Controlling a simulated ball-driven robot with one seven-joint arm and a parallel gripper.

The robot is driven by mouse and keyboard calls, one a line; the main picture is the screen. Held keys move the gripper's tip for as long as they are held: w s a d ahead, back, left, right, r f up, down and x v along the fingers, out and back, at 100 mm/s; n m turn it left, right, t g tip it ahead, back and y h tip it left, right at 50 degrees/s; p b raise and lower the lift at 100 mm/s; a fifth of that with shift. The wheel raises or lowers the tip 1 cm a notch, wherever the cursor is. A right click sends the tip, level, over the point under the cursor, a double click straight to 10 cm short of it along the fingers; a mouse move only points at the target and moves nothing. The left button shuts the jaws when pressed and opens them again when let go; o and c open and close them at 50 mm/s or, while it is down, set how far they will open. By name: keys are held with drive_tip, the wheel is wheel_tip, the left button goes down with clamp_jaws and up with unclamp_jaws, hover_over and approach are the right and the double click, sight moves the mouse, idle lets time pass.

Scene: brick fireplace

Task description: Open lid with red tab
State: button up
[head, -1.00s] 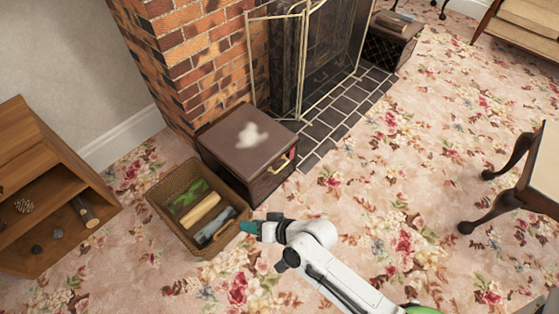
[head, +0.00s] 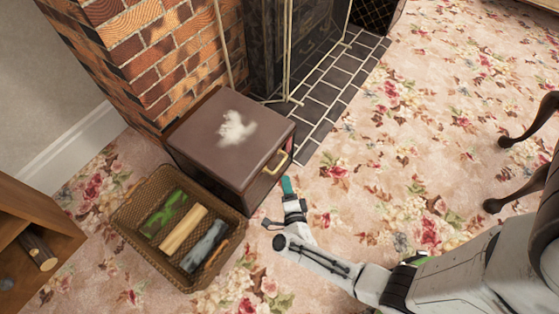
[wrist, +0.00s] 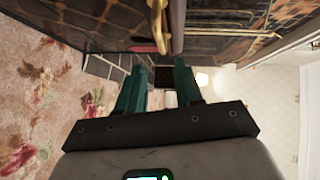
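A brown box (head: 232,142) stands against the brick hearth, its flat lid shut, with a pale patch (head: 236,128) on top. A gold handle (head: 275,163) sits on its right-hand face near the lid edge. The handle also shows in the wrist view (wrist: 158,28), above my fingers in the picture.
A wicker basket (head: 123,215) with logs stands close in front of the box. A wooden shelf (head: 40,215) is at the left. The brick column (head: 160,55) and a fireplace screen (head: 287,50) are behind. Floral carpet (head: 400,150) lies free to the right.

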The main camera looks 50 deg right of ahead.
sight(282, 163)
drive_tip(key=shift+b+x, duration=1.55)
drive_tip(key=shift+x, duration=3.4)
drive_tip(key=shift+r, duration=0.1)
clamp_jaws()
